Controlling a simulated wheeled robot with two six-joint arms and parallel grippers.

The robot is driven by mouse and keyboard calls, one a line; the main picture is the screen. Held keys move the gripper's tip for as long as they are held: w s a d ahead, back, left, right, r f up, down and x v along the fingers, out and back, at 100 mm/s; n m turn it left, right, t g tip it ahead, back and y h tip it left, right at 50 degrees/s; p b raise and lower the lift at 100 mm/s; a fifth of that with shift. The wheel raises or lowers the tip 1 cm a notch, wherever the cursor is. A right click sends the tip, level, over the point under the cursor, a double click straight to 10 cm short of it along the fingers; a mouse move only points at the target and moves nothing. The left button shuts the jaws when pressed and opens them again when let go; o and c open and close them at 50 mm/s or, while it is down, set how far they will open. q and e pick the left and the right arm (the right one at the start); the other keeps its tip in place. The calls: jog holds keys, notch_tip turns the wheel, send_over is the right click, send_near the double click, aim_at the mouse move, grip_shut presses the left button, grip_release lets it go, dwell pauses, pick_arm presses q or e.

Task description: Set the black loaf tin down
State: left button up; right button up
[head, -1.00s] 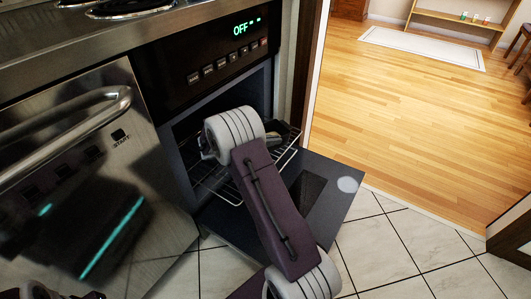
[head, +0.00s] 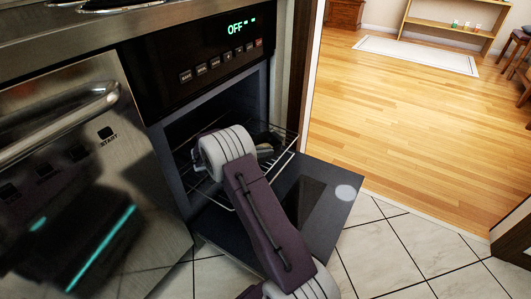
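My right arm reaches through the open oven door into the oven (head: 180,135). My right gripper (head: 264,151) is only partly visible beyond the arm's pale wrist joint, over the wire rack (head: 287,160). A small dark shape shows beside it; I cannot tell whether this is the black loaf tin or part of the gripper. The fingertips are hidden, so I cannot tell whether they are open or shut on something. No loaf tin can be clearly made out. My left gripper is not in view.
The oven door (head: 335,215) is folded down, with tiled floor around it. The oven panel (head: 215,60) above reads OFF. A steel appliance front with a bar handle (head: 60,120) stands at left. A door frame edge rises close on the right of the oven.

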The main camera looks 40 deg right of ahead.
jog(key=o, duration=0.3)
jog(key=shift+o, duration=0.2)
